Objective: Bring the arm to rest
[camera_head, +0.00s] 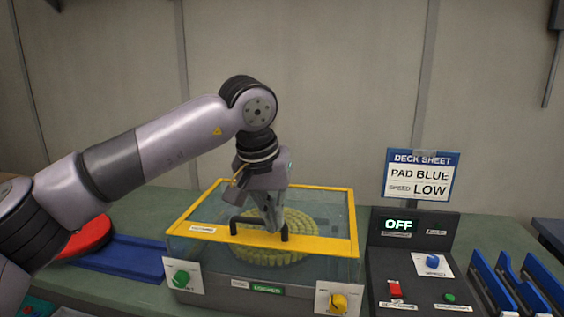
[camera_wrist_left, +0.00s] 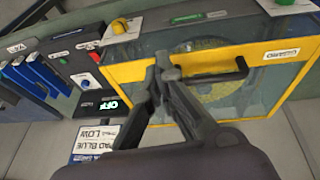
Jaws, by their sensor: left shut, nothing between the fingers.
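My left arm comes in from the left in the head view and bends down over a clear box with a yellow-framed lid (camera_head: 330,247). My left gripper (camera_head: 273,228) is shut and points down at the black lid handle (camera_head: 238,221). In the left wrist view the gripper's fingertips (camera_wrist_left: 163,68) are together beside one end of the handle (camera_wrist_left: 240,70). Nothing shows between the fingers. I cannot tell whether they touch the handle. The lid is down on the box. My right gripper is not in view.
A dark control panel (camera_head: 413,255) reading OFF stands right of the box, with a "PAD BLUE, SPEED LOW" sign (camera_head: 422,176) behind it. Blue racks (camera_head: 515,285) stand at the right. A red round pad (camera_head: 88,237) and a blue tray (camera_head: 130,258) lie left.

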